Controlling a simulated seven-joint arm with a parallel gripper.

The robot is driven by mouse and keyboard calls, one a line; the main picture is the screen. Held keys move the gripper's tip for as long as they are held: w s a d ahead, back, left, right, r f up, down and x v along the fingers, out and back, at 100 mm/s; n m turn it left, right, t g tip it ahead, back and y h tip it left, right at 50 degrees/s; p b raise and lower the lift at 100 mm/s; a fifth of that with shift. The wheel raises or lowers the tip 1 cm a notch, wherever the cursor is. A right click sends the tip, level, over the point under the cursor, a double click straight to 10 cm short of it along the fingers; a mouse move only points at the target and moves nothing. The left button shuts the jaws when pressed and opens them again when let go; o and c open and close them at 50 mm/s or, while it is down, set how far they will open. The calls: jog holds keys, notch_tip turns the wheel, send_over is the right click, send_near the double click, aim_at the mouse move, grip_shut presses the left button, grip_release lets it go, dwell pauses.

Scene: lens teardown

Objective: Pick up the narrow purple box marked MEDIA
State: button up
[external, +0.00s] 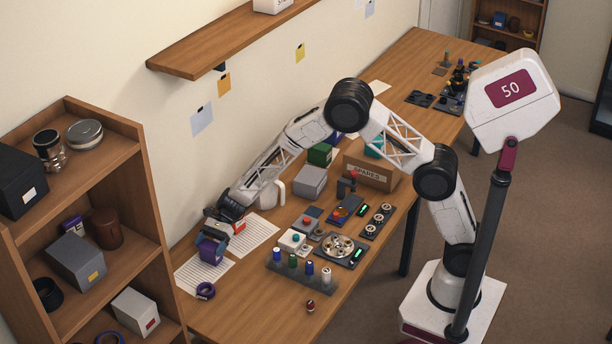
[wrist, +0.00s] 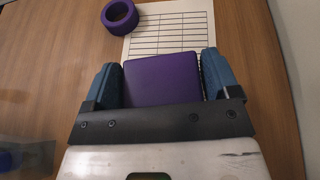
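A purple box (wrist: 162,78) lies between the two blue finger pads of my gripper (wrist: 162,82) in the wrist view. Its near part is hidden behind the gripper's dark bar, and no marking on it is readable. The pads stand wide apart, close along both sides of the box; whether they press on it I cannot tell. A small purple box with a pale label (external: 72,225) stands on the left shelf unit.
A purple ring (external: 205,291) lies just beside my gripper; it also shows in the wrist view (wrist: 119,17). Printed sheets (external: 252,238) lie under and behind the gripper. A row of colored bottles on a rack (external: 300,279) stands to the right. The near bench corner is clear.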

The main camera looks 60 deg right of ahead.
aim_at(209, 245)
jog(key=c, duration=0.6)
jog(key=shift+r, duration=0.1)
jog(key=shift+r, duration=4.95)
